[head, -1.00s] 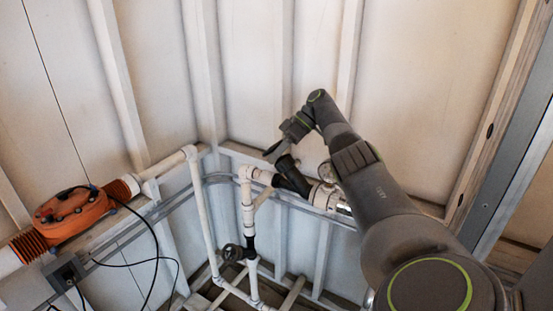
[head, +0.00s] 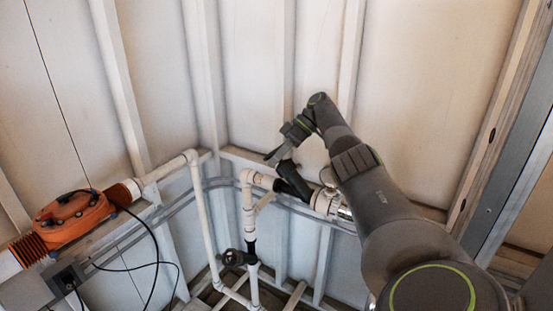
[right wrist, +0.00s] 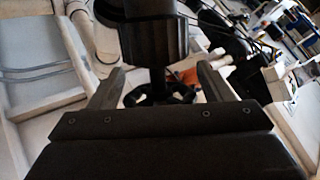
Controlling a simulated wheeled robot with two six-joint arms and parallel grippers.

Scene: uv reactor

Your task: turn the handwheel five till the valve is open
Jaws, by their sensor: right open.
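A black handwheel (right wrist: 160,93) with a lobed rim shows in the right wrist view, below a thick black valve body (right wrist: 152,42). My right gripper (right wrist: 160,84) is open, with one finger on each side of the wheel in that picture. I see no clear contact between fingers and wheel. In the head view my right gripper (head: 274,158) is beside a black valve (head: 292,180) on the upper white pipe; its wheel is not clear there. Another black handwheel (head: 234,257) is on the lower pipe. I cannot read which is number five. My left gripper is out of view.
White pipes (head: 202,215) run down and across in the corner. An orange ribbed unit (head: 75,218) with black cables is at the left. A ribbed panel wall (head: 250,70) stands close behind my right arm. A metal post (head: 515,190) is at the right.

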